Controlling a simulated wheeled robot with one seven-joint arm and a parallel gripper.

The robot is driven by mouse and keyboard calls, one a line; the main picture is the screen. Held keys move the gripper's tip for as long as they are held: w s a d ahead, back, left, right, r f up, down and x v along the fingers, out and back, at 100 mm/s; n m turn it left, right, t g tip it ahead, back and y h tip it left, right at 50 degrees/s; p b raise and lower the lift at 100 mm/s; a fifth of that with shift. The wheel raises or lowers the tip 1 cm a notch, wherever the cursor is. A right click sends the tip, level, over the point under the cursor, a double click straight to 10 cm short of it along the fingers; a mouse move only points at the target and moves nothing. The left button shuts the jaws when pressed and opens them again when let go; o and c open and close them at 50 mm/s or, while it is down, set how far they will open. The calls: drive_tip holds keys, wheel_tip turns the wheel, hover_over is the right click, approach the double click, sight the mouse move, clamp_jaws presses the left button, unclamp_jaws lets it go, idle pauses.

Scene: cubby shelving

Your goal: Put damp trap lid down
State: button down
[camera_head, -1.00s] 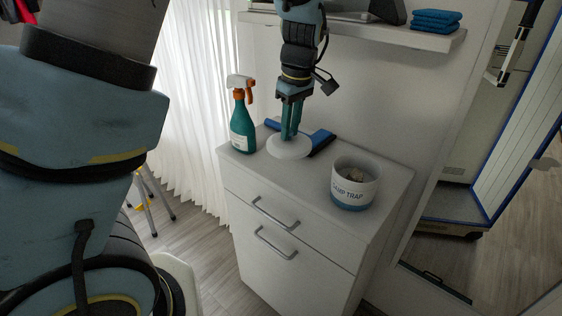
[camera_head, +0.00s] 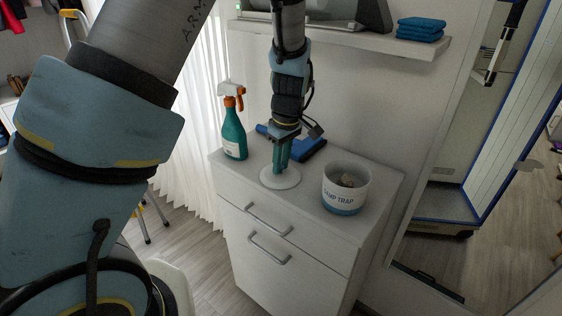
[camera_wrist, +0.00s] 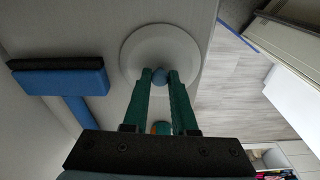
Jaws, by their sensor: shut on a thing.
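The damp trap lid (camera_head: 291,181) is a round white disc at the front left of the white cabinet's top. In the head view it looks flat and close to or on the surface; whether it touches is hard to tell. My gripper (camera_head: 280,170) points down over it. In the wrist view, its green fingers (camera_wrist: 160,78) are shut on the lid's small blue-grey knob, with the white lid (camera_wrist: 140,45) spread around it. The damp trap tub (camera_head: 344,190), white with a blue base, stands open to the right with greyish lumps inside.
A green spray bottle (camera_head: 234,130) with an orange and white head stands at the left. A blue squeegee-like tool (camera_head: 308,149) lies behind my gripper; it also shows in the wrist view (camera_wrist: 62,80). A shelf (camera_head: 400,42) with folded blue cloths (camera_head: 421,29) hangs above.

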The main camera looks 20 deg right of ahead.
sight(285, 175)
drive_tip(key=c, duration=0.7)
unclamp_jaws()
wheel_tip(285, 175, up, 12)
drive_tip(key=s+b, duration=0.1)
drive_tip(key=w+a+f+m, duration=0.2)
drive_tip(key=w+a, duration=0.1)
drive_tip(key=a, duration=1.2)
drive_tip(key=s+a+m, duration=0.1)
drive_tip(key=s+a, duration=0.1)
drive_tip(key=a, duration=0.3)
drive_tip(key=s+a+f+m, duration=0.1)
drive_tip(key=s+a, duration=0.1)
drive_tip(key=a, duration=0.3)
drive_tip(key=s+a+m, duration=0.2)
drive_tip(key=a, duration=0.3)
drive_tip(key=shift+a+f+h, duration=0.15)
drive_tip(key=shift+f+h, duration=0.25)
drive_tip(key=shift+w, duration=0.1)
